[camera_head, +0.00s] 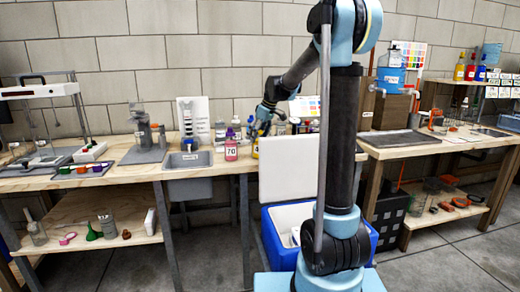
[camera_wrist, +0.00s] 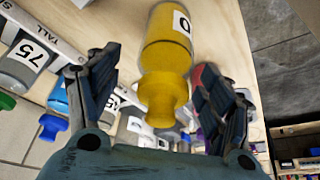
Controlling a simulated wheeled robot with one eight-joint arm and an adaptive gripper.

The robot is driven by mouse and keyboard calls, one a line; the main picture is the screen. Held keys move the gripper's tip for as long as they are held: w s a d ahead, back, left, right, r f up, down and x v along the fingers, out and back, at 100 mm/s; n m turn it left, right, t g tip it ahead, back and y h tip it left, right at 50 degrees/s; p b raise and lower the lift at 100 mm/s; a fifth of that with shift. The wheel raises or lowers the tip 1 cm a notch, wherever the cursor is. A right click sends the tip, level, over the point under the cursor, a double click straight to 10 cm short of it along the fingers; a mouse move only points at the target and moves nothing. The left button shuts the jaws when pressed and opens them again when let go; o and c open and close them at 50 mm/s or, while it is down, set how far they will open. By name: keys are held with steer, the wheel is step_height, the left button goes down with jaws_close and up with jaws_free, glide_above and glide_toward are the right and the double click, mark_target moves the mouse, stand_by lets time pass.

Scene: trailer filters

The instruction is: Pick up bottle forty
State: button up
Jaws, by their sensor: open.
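A yellow bottle (camera_wrist: 167,40) with a narrower yellow cap lies between the spread fingers of my gripper (camera_wrist: 157,64) in the wrist view. Its white label shows a "0"; the rest of the number is hidden. The fingers stand apart on both sides of the cap, with no clear contact. In the head view my gripper (camera_head: 263,118) is at the back of the wooden bench, and a small part of the yellow bottle (camera_head: 255,149) shows just below it.
A pink bottle marked 70 (camera_head: 231,150) stands close to the left. A grey sink (camera_head: 188,160) is left; an open blue cooler (camera_head: 278,245) stands below the bench.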

steer(key=shift+x, duration=2)
steer(key=c, duration=1.5)
steer(key=shift+r, duration=0.1)
